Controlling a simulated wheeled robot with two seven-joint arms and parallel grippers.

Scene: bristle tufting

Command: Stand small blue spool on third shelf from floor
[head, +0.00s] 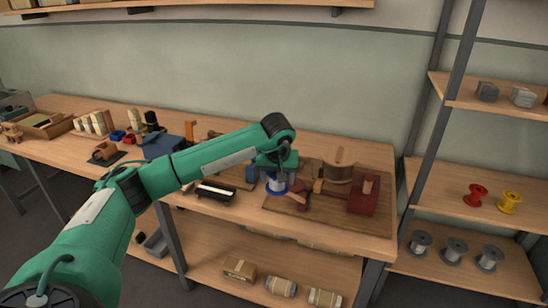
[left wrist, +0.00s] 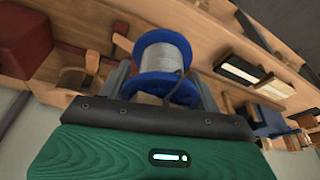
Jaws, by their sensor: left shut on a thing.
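The small blue spool (head: 277,187), with blue flanges and a pale grey wound core, is in my left gripper (head: 277,176) over the workbench. In the left wrist view the spool (left wrist: 162,54) sits between the two fingers of my left gripper (left wrist: 163,88), which is shut on it. Whether the spool touches the bench is hard to tell. The shelf rack stands at the right, apart from the gripper. Its visible boards are a low one (head: 430,275) with several grey spools, a middle one (head: 440,195) with red and yellow spools, and a high one (head: 460,92) with grey blocks. My right gripper is not in view.
A wooden board with a drum-like device (head: 340,172) and a dark red block (head: 363,194) lies right of the spool. A black-and-white brush-like item (head: 215,193) and a blue box (head: 163,146) lie left. The middle shelf has bare room left of the red spool (head: 475,195).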

